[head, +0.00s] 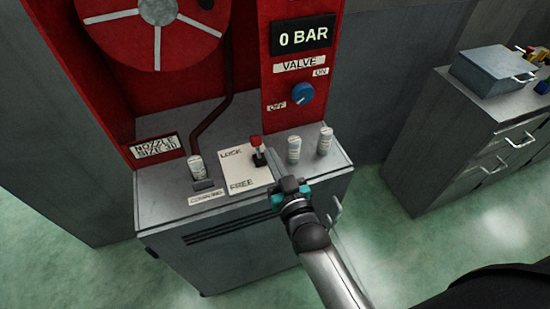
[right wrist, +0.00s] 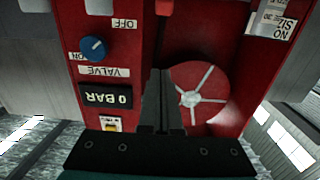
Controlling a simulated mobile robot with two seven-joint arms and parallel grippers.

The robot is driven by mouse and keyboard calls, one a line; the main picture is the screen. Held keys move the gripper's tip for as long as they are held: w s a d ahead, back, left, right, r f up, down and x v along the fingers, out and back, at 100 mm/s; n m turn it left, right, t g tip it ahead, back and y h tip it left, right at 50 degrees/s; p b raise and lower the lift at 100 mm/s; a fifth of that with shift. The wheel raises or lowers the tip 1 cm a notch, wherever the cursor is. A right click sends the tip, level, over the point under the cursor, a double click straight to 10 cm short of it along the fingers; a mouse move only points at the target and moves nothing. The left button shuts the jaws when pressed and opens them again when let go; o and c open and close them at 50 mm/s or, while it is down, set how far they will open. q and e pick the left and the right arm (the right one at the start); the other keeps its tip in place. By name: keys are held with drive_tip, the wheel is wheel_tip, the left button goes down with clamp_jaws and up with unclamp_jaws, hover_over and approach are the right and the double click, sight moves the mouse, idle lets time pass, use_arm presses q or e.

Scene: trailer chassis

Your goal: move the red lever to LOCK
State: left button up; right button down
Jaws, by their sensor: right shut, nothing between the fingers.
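The red lever (head: 256,142) has a red knob on a dark base. It stands on a pale plate (head: 240,177) with LOCK printed at the far end and FREE at the near end. Its base is nearer the LOCK end. My right gripper (head: 289,184) is at the cabinet top's front edge, in front and to the right of the lever, apart from it. In the right wrist view its dark fingers (right wrist: 161,100) are shut and empty. A red piece at the top edge there may be the lever knob; I cannot tell. My left gripper is out of view.
White-topped fittings (head: 293,149) stand right of the plate, and another (head: 196,167) stands left. The blue valve knob (head: 303,94) is on the red panel behind, under the 0 BAR display (head: 302,37). A grey drawer cabinet (head: 470,140) stands at the right.

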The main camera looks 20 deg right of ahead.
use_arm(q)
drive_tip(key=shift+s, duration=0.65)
use_arm(e)
drive_tip(key=shift+s+r, duration=0.4)
drive_tip(key=shift+s, duration=0.35)
drive_tip(key=s+f+g+b, duration=0.3)
drive_tip(key=s+f, duration=0.1)
drive_tip(key=f, duration=0.7)
drive_tip(key=s+a+f+n+g+y+b, duration=0.1)
drive_tip(key=s+f+g+b, duration=0.2)
drive_tip(key=f, duration=0.8)
drive_tip(key=s+f+g+b, duration=0.25)
drive_tip(key=s+f, duration=0.25)
drive_tip(key=f, duration=0.7)
use_arm(q)
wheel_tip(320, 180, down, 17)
drive_tip(key=b, duration=0.8)
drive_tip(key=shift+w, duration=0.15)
use_arm(e)
drive_tip(key=s+d+f+g, duration=0.3)
drive_tip(key=s+f+g, duration=0.1)
drive_tip(key=s+f, duration=0.7)
drive_tip(key=s+d+f+n+g+h, duration=0.1)
drive_tip(key=s+d+f+g, duration=0.2)
drive_tip(key=s+f, duration=0.8)
drive_tip(key=s+g, duration=0.1)
drive_tip(key=s, duration=0.3)
drive_tip(key=shift+d+f+h, duration=0.3)
drive_tip(key=shift+d+f, duration=0.05)
drive_tip(key=shift+d, duration=0.05)
